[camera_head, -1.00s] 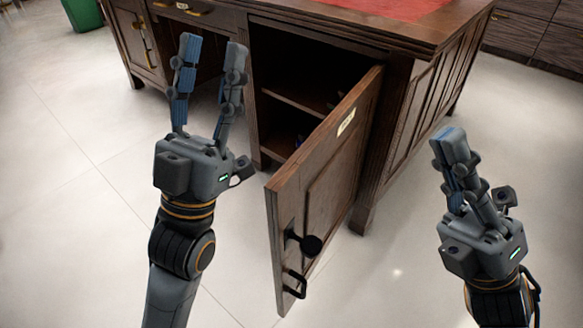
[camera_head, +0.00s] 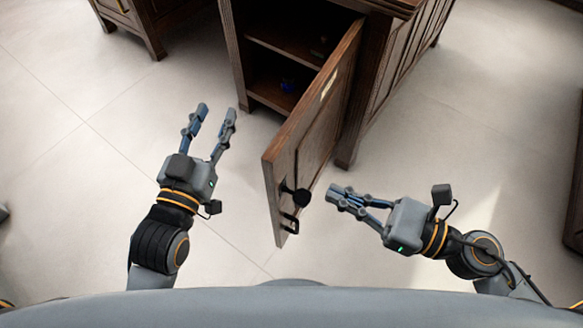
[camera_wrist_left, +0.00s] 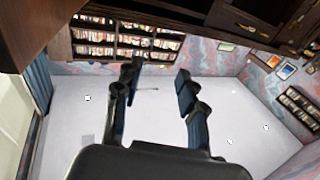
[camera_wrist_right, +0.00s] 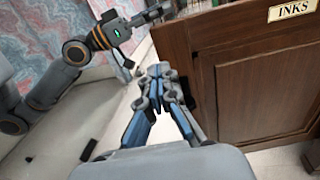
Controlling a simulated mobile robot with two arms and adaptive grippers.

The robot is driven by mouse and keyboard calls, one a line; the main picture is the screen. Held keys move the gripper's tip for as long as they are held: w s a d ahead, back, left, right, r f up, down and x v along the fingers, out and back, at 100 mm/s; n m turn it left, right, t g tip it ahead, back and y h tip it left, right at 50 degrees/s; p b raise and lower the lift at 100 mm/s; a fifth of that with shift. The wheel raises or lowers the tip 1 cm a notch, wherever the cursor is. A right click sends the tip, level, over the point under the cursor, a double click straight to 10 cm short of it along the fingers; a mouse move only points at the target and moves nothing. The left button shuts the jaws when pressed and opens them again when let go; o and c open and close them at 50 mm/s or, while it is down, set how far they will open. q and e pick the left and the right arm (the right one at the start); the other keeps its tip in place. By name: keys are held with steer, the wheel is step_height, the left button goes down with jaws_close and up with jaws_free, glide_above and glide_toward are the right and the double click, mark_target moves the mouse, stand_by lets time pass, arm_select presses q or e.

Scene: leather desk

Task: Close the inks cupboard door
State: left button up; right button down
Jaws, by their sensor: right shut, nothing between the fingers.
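The inks cupboard door (camera_head: 310,125) stands wide open, swung out from the desk toward me. Its "INKS" label shows in the right wrist view (camera_wrist_right: 296,11). A round black knob (camera_head: 301,197) and a black handle (camera_head: 290,222) sit near its free edge. My right gripper (camera_head: 335,196) is shut and empty, to the right of the door near the knob; from the head view I cannot tell if it touches. In the right wrist view its fingertips (camera_wrist_right: 158,72) are beside the door's edge. My left gripper (camera_head: 215,110) is open and empty, left of the door.
The pale tiled floor (camera_head: 90,180) is clear around the door. Bookshelves (camera_wrist_left: 125,40) show in the left wrist view.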

steer(key=p, duration=0.2)
glide_toward(276, 167)
steer(key=x, duration=0.2)
steer(key=p+x, duration=0.1)
steer(key=x, duration=0.3)
steer(key=shift+w+a+f, duration=0.1)
steer(key=shift+a+f, duration=0.05)
steer(key=shift+a, duration=0.05)
arm_select(q)
steer(key=s+a+f+g+y, duration=0.1)
steer(key=s+f+g, duration=0.2)
steer(key=f, duration=0.3)
steer(key=s+a+f+g+y, duration=0.1)
steer(key=s+a+f+g, duration=0.1)
steer(key=f+g, duration=0.3)
steer(key=shift+s+a+f+g+y, duration=0.35)
steer(key=shift+s+f, duration=0.35)
steer(key=shift+f, duration=0.35)
arm_select(e)
steer(key=shift+w+a+f, duration=0.1)
steer(key=shift+w+a, duration=0.05)
steer(key=shift+a, duration=0.1)
arm_select(q)
steer(key=shift+s, duration=0.1)
